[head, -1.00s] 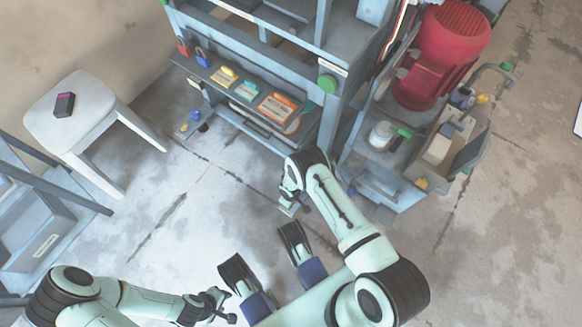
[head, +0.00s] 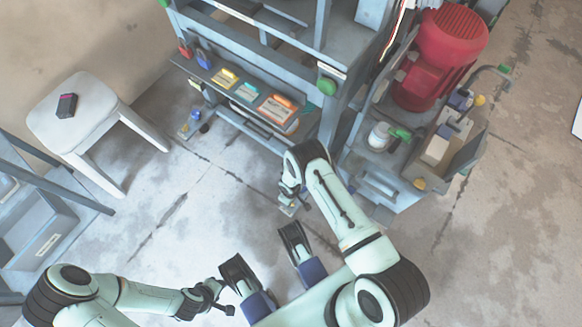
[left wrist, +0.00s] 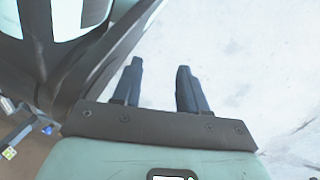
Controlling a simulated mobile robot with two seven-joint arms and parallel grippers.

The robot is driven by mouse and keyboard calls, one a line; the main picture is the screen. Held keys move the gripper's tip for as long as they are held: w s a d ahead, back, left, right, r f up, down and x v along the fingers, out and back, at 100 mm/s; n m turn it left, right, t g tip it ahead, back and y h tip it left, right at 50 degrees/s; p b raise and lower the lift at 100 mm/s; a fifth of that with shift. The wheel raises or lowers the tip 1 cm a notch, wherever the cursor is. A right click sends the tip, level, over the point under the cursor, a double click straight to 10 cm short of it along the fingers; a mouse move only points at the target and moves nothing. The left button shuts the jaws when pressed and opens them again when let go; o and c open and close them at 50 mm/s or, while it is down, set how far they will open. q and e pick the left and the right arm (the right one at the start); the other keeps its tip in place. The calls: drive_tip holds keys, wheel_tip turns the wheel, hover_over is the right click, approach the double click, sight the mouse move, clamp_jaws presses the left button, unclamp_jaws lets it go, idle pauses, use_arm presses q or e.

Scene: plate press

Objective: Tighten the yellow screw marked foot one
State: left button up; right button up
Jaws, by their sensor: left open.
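A small yellow knob (head: 185,128) shows low at the left foot of the grey press frame (head: 325,100), with a blue knob (head: 196,115) beside it. Its marking is too small to read. In the left wrist view a yellow piece (left wrist: 8,152) and a blue piece (left wrist: 47,130) show small at the lower left. My left gripper (head: 215,297) is low at the front, well apart from the press; its two fingers (left wrist: 160,85) are spread with nothing between them. My right gripper (head: 290,204) hangs over the floor in front of the press; its jaws are unclear.
A white stool (head: 80,108) with a dark box stands at the left. Colored items lie on the press shelf. The floor between is clear.

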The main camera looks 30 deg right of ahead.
use_arm(q)
drive_tip(key=w+r+t+p, duration=0.2)
drive_tip(key=w+r+p, duration=0.1)
drive_tip(key=w+r, duration=0.3)
drive_tip(key=shift+w+d+t, duration=0.3)
drive_tip(key=shift+w+d, duration=0.15)
use_arm(e)
wheel_tip(320, 180, up, 10)
drive_tip(key=shift+f, duration=0.2)
